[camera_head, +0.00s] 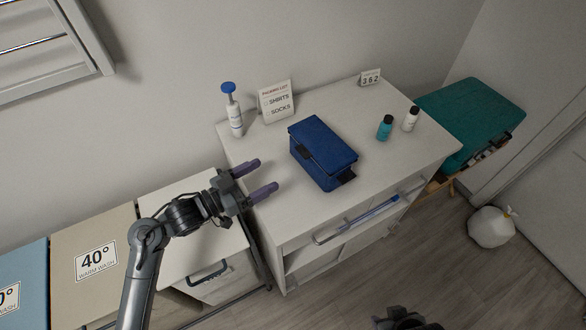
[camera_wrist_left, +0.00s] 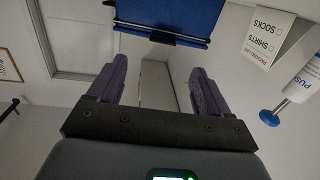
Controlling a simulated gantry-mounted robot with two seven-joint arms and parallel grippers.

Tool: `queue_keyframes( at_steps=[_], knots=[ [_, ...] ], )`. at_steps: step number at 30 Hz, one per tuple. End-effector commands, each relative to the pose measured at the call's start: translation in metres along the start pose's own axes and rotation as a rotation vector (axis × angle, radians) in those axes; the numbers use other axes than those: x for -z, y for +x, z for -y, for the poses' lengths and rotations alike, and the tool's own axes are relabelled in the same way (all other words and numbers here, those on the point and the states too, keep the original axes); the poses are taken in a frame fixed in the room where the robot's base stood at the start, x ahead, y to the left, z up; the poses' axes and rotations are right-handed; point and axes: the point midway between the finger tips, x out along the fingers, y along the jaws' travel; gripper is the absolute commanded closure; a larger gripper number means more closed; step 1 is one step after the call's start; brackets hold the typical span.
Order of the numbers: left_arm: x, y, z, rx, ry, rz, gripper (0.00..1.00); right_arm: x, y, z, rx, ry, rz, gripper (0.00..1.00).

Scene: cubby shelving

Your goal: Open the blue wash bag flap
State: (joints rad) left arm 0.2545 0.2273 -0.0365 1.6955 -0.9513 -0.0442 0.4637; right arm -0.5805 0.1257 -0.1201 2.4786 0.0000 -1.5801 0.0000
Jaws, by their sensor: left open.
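The blue wash bag (camera_head: 323,153) stands on the white cabinet top with its flap (camera_head: 324,142) lying closed over the top. Dark tabs show at its left front and right front. In the left wrist view the bag (camera_wrist_left: 172,14) is at the top edge, upside down and partly cut off. My left gripper (camera_head: 266,176) is open and empty, to the left of the bag and apart from it. Its two purple fingers (camera_wrist_left: 167,85) show in the left wrist view with a gap between them. My right gripper (camera_head: 407,320) shows only in part at the bottom edge; its jaws are unclear.
On the cabinet (camera_head: 270,150) are a blue-topped pump bottle (camera_head: 234,115), a packing list sign (camera_head: 277,101), a number block (camera_head: 370,77), a teal bottle (camera_head: 385,128) and a white bottle (camera_head: 411,118). Laundry bins (camera_head: 98,254) stand left, a teal case (camera_head: 470,118) right. The cabinet's front corner is clear.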

Motion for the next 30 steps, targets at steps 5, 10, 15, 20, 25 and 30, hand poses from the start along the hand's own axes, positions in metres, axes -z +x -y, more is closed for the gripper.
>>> queue_keyframes(
  at_steps=[5, 10, 15, 20, 25, 30],
  knots=[
    [0.001, 0.007, 0.006, 0.000, 0.025, -0.017, 0.21, -0.005, 0.015, 0.001, 0.000, 0.000, 0.000, 0.57],
    [0.003, 0.023, 0.006, -0.001, 0.024, -0.019, 0.21, -0.005, 0.017, 0.001, 0.002, 0.003, -0.002, 0.57],
    [0.003, 0.049, 0.006, 0.000, 0.024, -0.019, 0.21, -0.006, 0.022, 0.002, 0.004, 0.006, -0.003, 0.57],
    [0.003, 0.075, 0.006, 0.000, 0.024, -0.019, 0.21, -0.008, 0.027, 0.003, 0.006, 0.008, -0.003, 0.57],
    [0.004, 0.097, 0.006, 0.001, 0.025, -0.018, 0.21, -0.009, 0.031, 0.003, 0.006, 0.008, -0.003, 0.57],
    [0.005, 0.109, 0.006, 0.000, 0.026, -0.017, 0.21, -0.010, 0.033, 0.003, 0.006, 0.008, -0.003, 0.57]
  ],
)
